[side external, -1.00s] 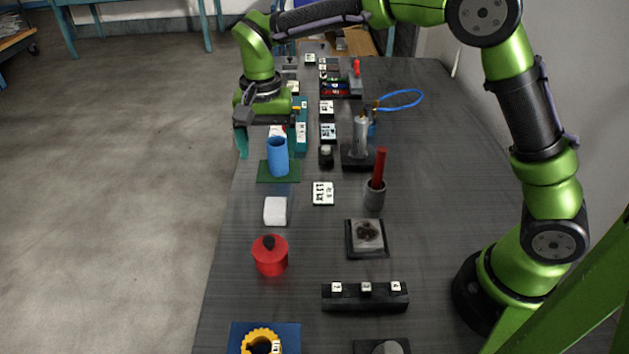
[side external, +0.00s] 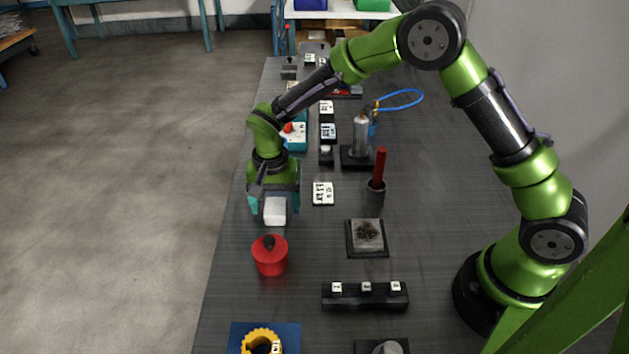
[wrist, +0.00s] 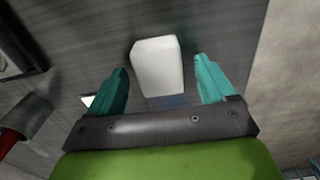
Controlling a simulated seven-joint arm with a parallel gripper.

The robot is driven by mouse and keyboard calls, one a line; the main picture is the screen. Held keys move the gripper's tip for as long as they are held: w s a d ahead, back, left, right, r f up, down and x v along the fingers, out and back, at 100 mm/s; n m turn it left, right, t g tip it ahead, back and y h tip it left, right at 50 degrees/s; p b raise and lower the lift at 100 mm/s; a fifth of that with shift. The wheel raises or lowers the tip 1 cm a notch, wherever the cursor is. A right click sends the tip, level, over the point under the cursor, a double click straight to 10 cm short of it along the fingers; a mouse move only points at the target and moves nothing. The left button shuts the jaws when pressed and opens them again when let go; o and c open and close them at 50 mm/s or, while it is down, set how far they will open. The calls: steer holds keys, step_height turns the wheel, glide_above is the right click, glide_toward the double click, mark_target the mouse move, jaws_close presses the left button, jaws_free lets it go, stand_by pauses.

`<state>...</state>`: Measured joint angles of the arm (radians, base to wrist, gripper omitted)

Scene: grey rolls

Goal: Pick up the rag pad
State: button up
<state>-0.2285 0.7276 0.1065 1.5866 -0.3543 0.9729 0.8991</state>
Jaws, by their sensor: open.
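The white block-like pad, which I take to be the rag pad (side external: 275,212), lies on the dark table near its left edge. My gripper (side external: 274,203) is low over it, pointing down, with a teal finger on each side. In the wrist view the pad (wrist: 158,66) shows between and beyond the two teal fingertips (wrist: 163,70). The gripper is open, with a gap between each finger and the pad. I cannot tell how far above the table the fingertips are.
A red lidded pot (side external: 270,256) stands just in front of the pad. To the right are a white labelled tile (side external: 323,194), a grey holder with a red stick (side external: 376,188) and a black-framed tray (side external: 367,237). My gripper and arm hide the blue cup's spot.

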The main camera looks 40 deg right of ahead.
mark_target(279, 206)
steer(key=shift+f, duration=0.45)
steer(key=shift+c, duration=0.3)
steer(key=c, duration=1)
steer(key=shift+r, duration=0.1)
steer(key=shift+r, duration=0.4)
steer(key=r, duration=0.3)
steer(key=shift+s+d, duration=0.15)
steer(key=shift+s, duration=0.25)
steer(key=s+d, duration=0.1)
steer(key=s, duration=0.3)
steer(key=s+d, duration=0.2)
steer(key=s, duration=0.3)
steer(key=s+d+r, duration=0.1)
steer(key=s, duration=0.4)
steer(key=shift+s+d, duration=0.25)
